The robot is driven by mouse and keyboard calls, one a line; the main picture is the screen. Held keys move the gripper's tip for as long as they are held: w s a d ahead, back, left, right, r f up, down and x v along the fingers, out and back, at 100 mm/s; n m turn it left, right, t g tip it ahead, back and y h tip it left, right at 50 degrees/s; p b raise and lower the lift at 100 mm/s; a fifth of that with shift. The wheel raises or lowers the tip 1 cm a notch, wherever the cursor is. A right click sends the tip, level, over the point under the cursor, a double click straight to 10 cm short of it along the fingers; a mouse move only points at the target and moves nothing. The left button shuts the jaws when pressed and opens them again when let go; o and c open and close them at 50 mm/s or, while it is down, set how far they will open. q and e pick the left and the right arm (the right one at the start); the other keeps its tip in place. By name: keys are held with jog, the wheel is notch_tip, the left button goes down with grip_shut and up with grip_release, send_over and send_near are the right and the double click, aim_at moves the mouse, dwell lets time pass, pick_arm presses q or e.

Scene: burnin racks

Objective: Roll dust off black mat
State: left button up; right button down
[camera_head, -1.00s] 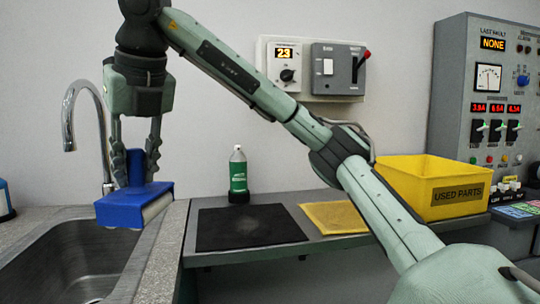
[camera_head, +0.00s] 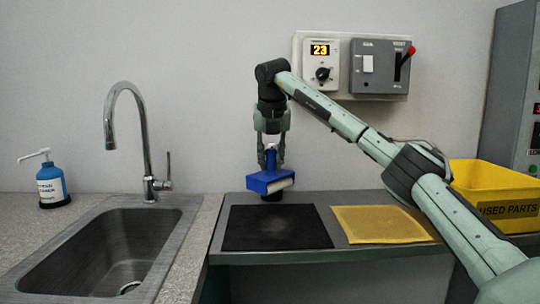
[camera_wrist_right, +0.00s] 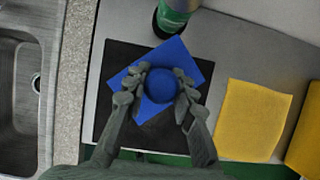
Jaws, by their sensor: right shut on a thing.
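My right gripper (camera_head: 271,158) points down and is shut on the handle of a blue dust roller (camera_head: 266,183) with a pale roll. The roller hangs above the back part of the black mat (camera_head: 250,236), apart from it. A greyish dust patch (camera_head: 288,222) lies near the mat's middle. In the right wrist view, the fingers (camera_wrist_right: 161,90) close around the round blue handle end (camera_wrist_right: 161,84), with the roller body (camera_wrist_right: 191,66) and the mat (camera_wrist_right: 113,60) below. The roll's underside is hidden there. My left gripper is out of view.
A green bottle (camera_wrist_right: 176,18) stands behind the mat, mostly hidden by the roller in the head view. A yellow cloth (camera_head: 385,224) and yellow bin (camera_head: 500,187) are right. The sink (camera_head: 100,250), tap (camera_head: 145,150) and soap bottle (camera_head: 52,185) are left.

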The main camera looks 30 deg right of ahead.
jog(key=shift+f, duration=2.45)
jog(key=shift+f+b, duration=0.5)
jog(key=shift+f, duration=0.55)
jog(key=shift+s, duration=0.15)
